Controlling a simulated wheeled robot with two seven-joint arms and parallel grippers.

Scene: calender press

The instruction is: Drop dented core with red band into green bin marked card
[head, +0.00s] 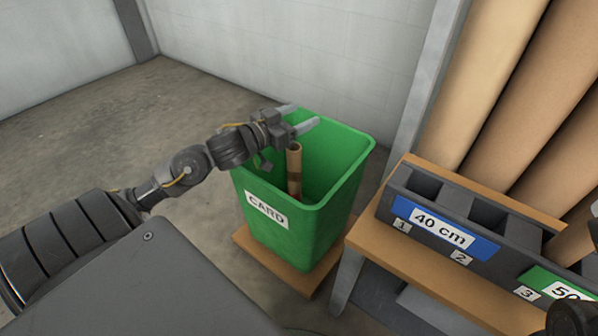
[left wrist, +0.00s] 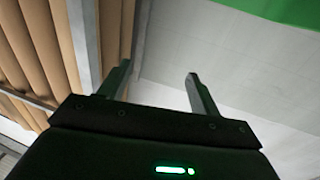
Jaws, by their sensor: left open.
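The green bin (head: 326,226) bears a white CARD label and stands on a wooden base. The brown cardboard core (head: 294,161) is upright inside the bin's opening, with a reddish band low on it. Its lower end is hidden by the bin's front wall, and I cannot make out a dent. My left gripper (head: 300,118) is open over the bin, just above the core's top end. The left wrist view shows its two fingers (left wrist: 158,88) apart with nothing between them. Dark parts at the head view's lower right edge may be my right gripper (head: 572,318).
A wooden bench (head: 420,282) right of the bin carries a dark slotted rack (head: 430,232) labelled 40 cm, with numbered slots. Large brown rolls (head: 515,110) stand behind it. A pale wall is behind the bin, and the concrete floor (head: 90,140) to the left is clear.

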